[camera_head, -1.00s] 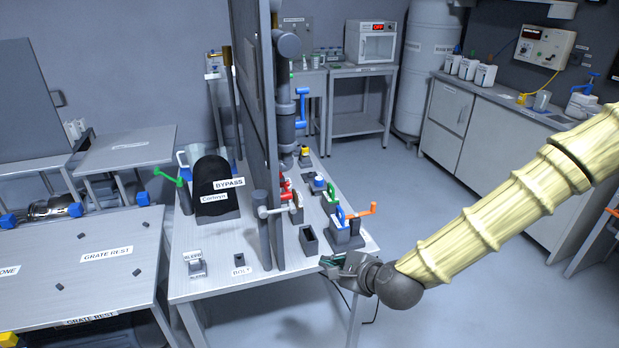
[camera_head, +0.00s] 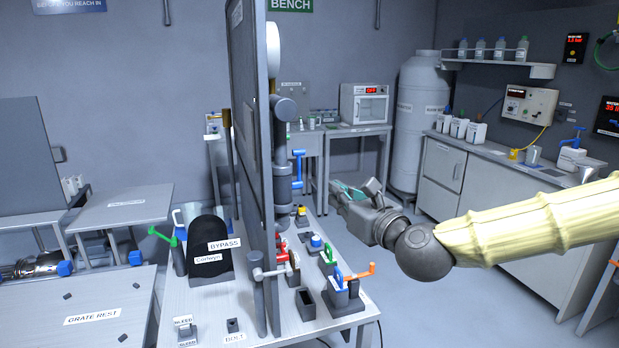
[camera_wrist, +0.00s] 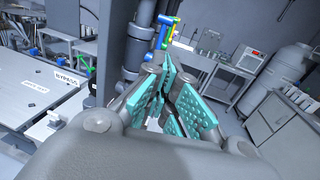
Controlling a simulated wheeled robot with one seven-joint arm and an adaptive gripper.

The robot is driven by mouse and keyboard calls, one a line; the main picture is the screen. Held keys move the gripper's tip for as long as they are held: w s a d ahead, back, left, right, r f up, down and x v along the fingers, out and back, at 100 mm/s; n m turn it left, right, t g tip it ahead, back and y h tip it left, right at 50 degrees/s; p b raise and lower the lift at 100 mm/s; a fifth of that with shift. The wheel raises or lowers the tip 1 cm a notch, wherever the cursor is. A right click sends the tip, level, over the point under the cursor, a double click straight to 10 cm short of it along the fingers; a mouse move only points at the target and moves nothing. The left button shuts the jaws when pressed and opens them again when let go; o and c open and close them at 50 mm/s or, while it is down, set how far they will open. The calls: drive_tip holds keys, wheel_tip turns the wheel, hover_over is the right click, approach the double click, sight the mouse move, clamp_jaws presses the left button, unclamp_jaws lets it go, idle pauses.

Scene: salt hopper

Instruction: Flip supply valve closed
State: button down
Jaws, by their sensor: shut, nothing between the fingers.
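A blue valve handle (camera_head: 298,168) stands on the grey vertical pipe (camera_head: 283,150) at the right side of the dark upright panel. No label shows that it is the supply valve. In the wrist view a blue handle (camera_wrist: 167,20) shows just beyond the fingers. My gripper (camera_head: 343,190) is shut and empty, in the air to the right of the pipe, apart from the handle in the head view. Its teal finger pads (camera_wrist: 173,88) fill the middle of the wrist view and hide part of what lies behind.
The dark panel (camera_head: 253,130) stands on the bench (camera_head: 210,312). Below, several coloured parts stand on the bench, including an orange lever (camera_head: 358,272) and a grey lever (camera_head: 268,270). A black BYPASS hood (camera_head: 209,255) is left of the panel. Open floor (camera_head: 400,310) lies right of the bench.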

drive_tip(key=shift+w, duration=0.15)
drive_tip(key=p, duration=0.5)
approach(300, 171)
drive_tip(key=x, duration=0.5)
drive_tip(key=shift+w+r, duration=0.15)
drive_tip(key=shift+w, duration=0.05)
drive_tip(key=shift+p+x, duration=0.3)
drive_tip(key=shift+x, duration=0.6)
